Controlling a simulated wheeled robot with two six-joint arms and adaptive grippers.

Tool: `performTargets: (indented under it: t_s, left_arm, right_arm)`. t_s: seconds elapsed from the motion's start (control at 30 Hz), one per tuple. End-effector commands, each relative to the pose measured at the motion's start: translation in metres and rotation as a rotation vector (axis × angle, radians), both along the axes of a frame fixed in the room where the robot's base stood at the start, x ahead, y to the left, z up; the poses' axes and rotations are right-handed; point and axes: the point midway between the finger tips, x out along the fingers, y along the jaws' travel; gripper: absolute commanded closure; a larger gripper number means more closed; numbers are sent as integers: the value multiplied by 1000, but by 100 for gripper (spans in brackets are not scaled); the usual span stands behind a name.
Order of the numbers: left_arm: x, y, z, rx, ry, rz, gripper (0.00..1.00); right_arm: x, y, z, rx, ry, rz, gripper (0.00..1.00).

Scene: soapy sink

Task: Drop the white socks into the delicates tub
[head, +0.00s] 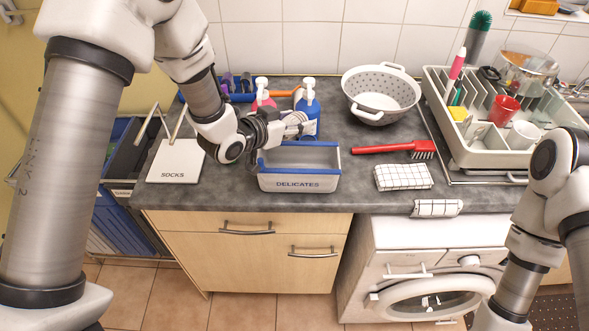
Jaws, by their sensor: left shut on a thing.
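The delicates tub (298,184), pale grey with a blue rim and a "DELICATES" label, stands at the front of the counter. It looks empty from here. My left gripper (290,128) is just behind and above the tub's back rim, in front of a blue bottle. It is shut on a small pale bundle, which looks like the white socks (295,119); the fingers hide much of it. My right arm comes in at the right edge, and its gripper is out of view.
A white "SOCKS" panel (175,161) lies left of the tub. A blue pump bottle (308,108) stands close behind my left gripper. A red brush (395,148), checked cloth (403,177), colander (381,92) and dish rack (480,158) are to the right.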

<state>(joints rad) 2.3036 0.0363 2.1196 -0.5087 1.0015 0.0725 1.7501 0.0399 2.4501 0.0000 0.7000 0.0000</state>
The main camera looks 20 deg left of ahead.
Motion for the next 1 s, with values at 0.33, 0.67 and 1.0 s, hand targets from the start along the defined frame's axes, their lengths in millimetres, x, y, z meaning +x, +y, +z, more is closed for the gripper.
performTargets:
  t_s: [0.33, 0.67, 1.0]
  left_arm:
    - [0, 0, -38, 0, -1, 1, 87]
    - [0, 0, -37, 0, -1, 1, 24]
    - [-5, 3, -35, -1, 1, 3, 24]
  right_arm:
    - [0, 0, -28, 0, 0, 0, 60]
    - [0, 0, -27, 0, 0, 0, 60]
    - [0, 0, -27, 0, 0, 0, 60]
